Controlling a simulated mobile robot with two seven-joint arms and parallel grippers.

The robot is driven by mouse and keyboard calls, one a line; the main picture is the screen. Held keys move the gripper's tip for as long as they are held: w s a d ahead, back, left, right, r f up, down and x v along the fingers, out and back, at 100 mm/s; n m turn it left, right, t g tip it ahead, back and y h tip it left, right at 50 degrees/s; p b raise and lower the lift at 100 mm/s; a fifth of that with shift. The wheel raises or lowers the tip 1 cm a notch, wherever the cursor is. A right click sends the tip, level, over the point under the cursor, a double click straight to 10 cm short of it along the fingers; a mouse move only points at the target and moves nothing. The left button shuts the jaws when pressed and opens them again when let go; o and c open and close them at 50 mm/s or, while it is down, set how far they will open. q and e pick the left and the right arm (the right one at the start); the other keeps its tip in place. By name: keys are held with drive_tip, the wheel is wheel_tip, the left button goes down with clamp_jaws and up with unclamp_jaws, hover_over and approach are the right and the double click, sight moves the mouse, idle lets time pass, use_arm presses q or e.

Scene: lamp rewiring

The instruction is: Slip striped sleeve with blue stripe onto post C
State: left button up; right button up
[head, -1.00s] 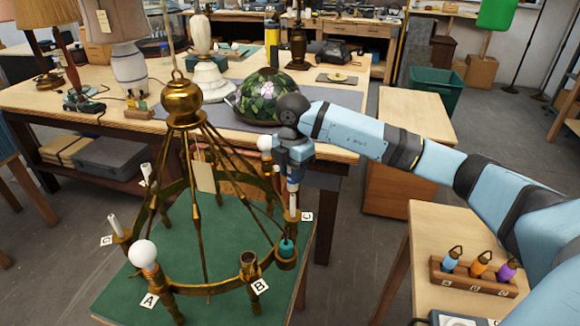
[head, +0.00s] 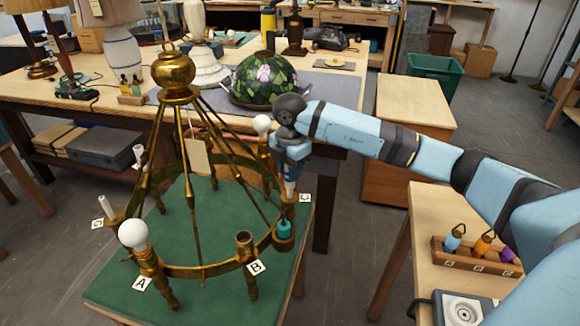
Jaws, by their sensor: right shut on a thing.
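My right gripper (head: 289,173) points down over the right side of the brass chandelier (head: 178,75). It is shut on the striped sleeve (head: 289,189), a small white piece with a blue part, mostly hidden by the jaws. My left gripper is not in view.
Post A carries a white bulb (head: 133,234); post B (head: 244,242) is an open brass cup. The chandelier's sloping rods rise left of my gripper. A stained-glass shade (head: 264,80) stands behind. A rack (head: 472,258) with coloured pieces sits on the right table.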

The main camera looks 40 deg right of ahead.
drive_tip(key=shift+f+b, duration=0.75)
drive_tip(key=shift+f, duration=0.95)
drive_tip(key=shift+f, duration=0.1)
drive_tip(key=o, duration=1)
wheel_tip(320, 180, up, 14)
drive_tip(key=shift+f+p, duration=0.1)
drive_tip(key=shift+p, duration=0.2)
